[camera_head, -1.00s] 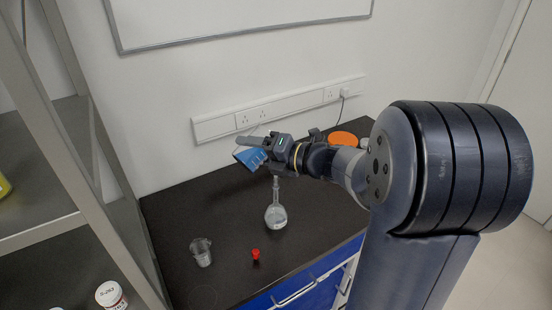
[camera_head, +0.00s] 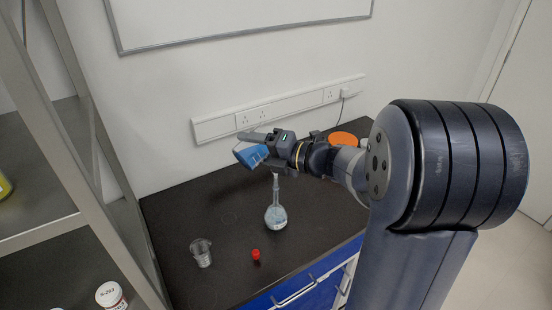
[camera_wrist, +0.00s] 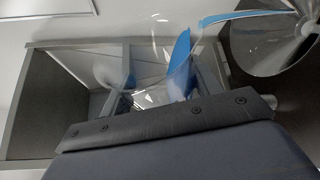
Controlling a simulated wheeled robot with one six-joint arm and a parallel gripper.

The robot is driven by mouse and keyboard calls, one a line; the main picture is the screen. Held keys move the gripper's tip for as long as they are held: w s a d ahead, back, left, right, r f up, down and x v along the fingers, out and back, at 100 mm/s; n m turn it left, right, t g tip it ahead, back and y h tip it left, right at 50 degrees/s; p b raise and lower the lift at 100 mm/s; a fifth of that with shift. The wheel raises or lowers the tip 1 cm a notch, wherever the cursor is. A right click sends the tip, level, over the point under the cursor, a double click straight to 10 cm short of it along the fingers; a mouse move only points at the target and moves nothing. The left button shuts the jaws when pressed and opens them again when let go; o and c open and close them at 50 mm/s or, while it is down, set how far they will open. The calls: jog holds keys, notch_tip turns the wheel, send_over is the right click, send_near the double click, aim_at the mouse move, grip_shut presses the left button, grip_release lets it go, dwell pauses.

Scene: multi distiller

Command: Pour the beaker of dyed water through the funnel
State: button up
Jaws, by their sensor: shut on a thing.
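My gripper (camera_head: 262,148) is shut on the beaker of blue dyed water (camera_head: 250,156) and holds it tilted above the flask. In the wrist view the beaker (camera_wrist: 150,75) is clear, with a blue band of liquid inside and blue reaching toward the funnel. The clear funnel (camera_wrist: 268,48) shows at the upper right there, its mouth close to the beaker. In the head view the funnel is mostly hidden behind my gripper. The long-necked flask (camera_head: 276,217) stands upright below, with pale bluish liquid in its bulb.
An empty-looking glass beaker (camera_head: 201,254) and a red stopper (camera_head: 256,256) stand on the black bench near its front. An orange round thing (camera_head: 342,138) lies at the back right, partly behind my arm. A metal shelf (camera_head: 75,150) stands at the left.

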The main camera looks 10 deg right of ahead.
jog(key=shift+w+d+f+m+y+b, duration=0.1)
jog(key=shift+d+m+y+b, duration=0.1)
jog(key=shift+m+b, duration=0.25)
jog(key=shift+w+d+f+m+y+b, duration=0.1)
jog(key=shift+m+y+b, duration=0.15)
jog(key=shift+m, duration=0.2)
dwell(2.2)
jog(key=shift+w+d+r+m+y+p, duration=0.15)
jog(key=shift+r+m+y+p, duration=0.4)
jog(key=shift+p, duration=1.1)
dwell(0.4)
